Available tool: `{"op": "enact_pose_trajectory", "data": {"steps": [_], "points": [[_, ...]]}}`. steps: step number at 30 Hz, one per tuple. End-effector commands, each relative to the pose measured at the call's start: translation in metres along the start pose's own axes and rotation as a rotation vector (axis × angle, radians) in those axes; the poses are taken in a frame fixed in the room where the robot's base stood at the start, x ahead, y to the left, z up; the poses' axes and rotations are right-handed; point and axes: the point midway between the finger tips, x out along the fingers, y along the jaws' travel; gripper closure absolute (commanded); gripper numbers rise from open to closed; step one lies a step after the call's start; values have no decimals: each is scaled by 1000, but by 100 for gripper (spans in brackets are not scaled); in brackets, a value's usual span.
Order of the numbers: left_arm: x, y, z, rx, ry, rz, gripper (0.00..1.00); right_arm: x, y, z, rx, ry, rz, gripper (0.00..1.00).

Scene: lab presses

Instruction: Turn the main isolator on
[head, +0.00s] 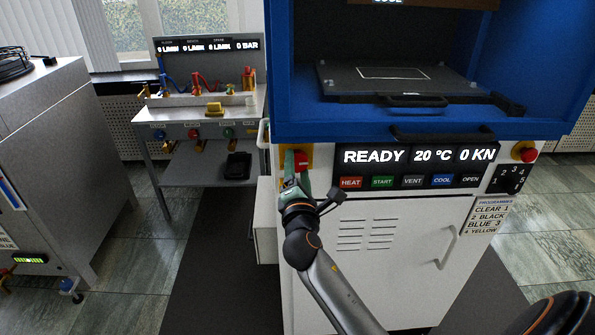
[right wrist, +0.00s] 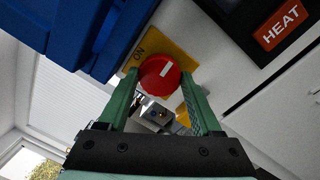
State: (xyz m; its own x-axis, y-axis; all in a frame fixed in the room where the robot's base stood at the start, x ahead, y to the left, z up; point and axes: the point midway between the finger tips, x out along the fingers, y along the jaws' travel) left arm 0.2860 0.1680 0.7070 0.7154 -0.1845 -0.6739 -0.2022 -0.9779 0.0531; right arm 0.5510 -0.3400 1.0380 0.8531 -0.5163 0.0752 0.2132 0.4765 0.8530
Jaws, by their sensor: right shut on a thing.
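The main isolator is a red round knob (right wrist: 159,75) on a yellow plate (right wrist: 185,52) marked "ON", at the upper left of the press front. In the head view the knob (head: 301,158) shows just above my right gripper (head: 299,180). In the right wrist view the green fingers of my right gripper (right wrist: 160,86) stand on either side of the knob and are shut on it. A white line on the knob points up and slightly right in that view, not straight at the "ON" lettering. My left gripper is not in view.
The press display (head: 415,156) is lit: "READY 20 °C 0 KN". Labelled buttons (head: 413,181) sit below it. A red stop button (head: 524,152) is at the right. The blue press frame (head: 300,70) overhangs above. A bench with valves (head: 205,117) stands behind left.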

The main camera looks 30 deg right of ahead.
Motion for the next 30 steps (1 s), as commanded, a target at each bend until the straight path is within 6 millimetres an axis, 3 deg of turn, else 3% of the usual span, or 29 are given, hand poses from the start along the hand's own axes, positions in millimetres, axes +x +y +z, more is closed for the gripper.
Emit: {"op": "enact_pose_trajectory", "data": {"steps": [22, 23, 30], "points": [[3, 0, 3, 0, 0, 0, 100, 0, 0, 0, 95, -5, -3, 90], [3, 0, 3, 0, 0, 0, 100, 0, 0, 0, 95, -5, -3, 33], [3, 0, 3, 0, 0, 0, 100, 0, 0, 0, 92, -6, -3, 6]]}}
